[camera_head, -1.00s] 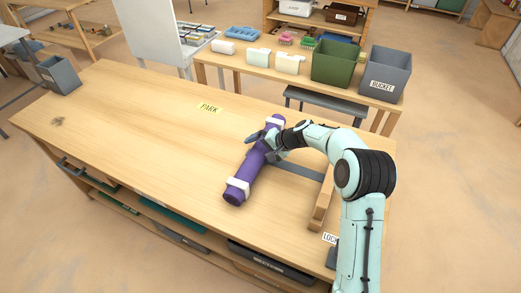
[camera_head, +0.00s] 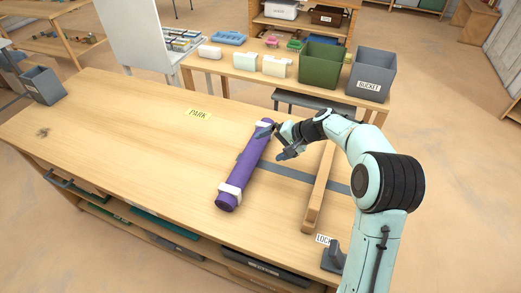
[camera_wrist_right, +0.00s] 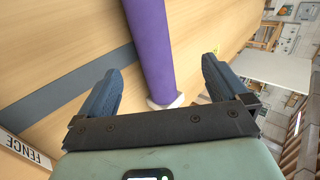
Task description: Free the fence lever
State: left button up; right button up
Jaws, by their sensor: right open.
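A long purple roll (camera_head: 243,170) with white bands lies on the workbench, across the grey strip of the fence rail (camera_head: 285,172). The wooden fence bar (camera_head: 318,190) stands to its right. A dark grey lever-like piece (camera_head: 334,256) sits at the bench's front right by a LOCK label (camera_head: 324,239), partly behind my arm. My right gripper (camera_head: 276,143) is open and empty near the roll's far end. In the right wrist view the roll (camera_wrist_right: 150,45) shows beyond and between the open fingers (camera_wrist_right: 161,68). My left gripper is not in view.
The bench (camera_head: 130,140) is mostly clear, with a yellow PARK label (camera_head: 199,113) and a grey bin (camera_head: 44,86) at its left end. Behind stands a table with a green bin (camera_head: 318,64), a grey bucket (camera_head: 370,72) and white containers.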

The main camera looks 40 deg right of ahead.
aim_at(334, 253)
jog(key=k+j, duration=0.2)
jog(key=j, duration=0.2)
jog(key=k+j, duration=0.45)
jog(key=j, duration=0.3)
